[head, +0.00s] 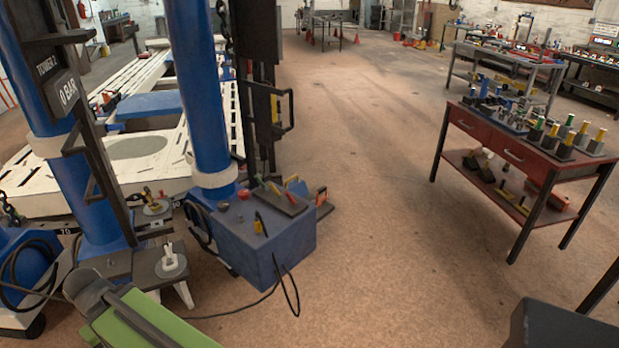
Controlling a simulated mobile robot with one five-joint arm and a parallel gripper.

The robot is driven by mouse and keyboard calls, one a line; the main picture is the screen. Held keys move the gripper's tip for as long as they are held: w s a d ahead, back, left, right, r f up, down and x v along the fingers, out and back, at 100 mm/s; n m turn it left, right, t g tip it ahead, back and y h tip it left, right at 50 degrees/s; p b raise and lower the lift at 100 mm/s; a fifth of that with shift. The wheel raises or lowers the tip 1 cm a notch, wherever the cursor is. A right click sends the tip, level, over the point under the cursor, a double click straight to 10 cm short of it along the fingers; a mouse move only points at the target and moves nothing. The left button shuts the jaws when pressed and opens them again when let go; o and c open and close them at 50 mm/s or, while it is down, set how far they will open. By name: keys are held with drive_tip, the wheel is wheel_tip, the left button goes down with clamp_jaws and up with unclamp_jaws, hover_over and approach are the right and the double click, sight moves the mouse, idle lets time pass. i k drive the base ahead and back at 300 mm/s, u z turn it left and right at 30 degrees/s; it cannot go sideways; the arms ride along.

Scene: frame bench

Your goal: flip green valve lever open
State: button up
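A blue box-shaped unit (290,250) stands at the foot of the blue column, left of the middle. A dark plate with small coloured levers (290,206) lies on its top. No gripper fingers show in the head view.
A red workbench (500,147) with many small tools stands at the right. A blue column (200,90) and white lift frame (150,155) fill the left. Black cable (285,285) hangs from the box to the floor. Open brown floor (390,220) lies between box and workbench.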

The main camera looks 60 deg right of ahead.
sight(264, 187)
drive_tip(key=z, duration=0.35)
drive_tip(key=k, duration=0.1)
drive_tip(key=z, duration=1.1)
drive_tip(key=i, duration=1)
drive_tip(key=u, duration=1.95)
drive_tip(key=k, duration=1.15)
drive_tip(key=z, duration=0.4)
drive_tip(key=i, duration=0.6)
drive_tip(key=u, duration=0.05)
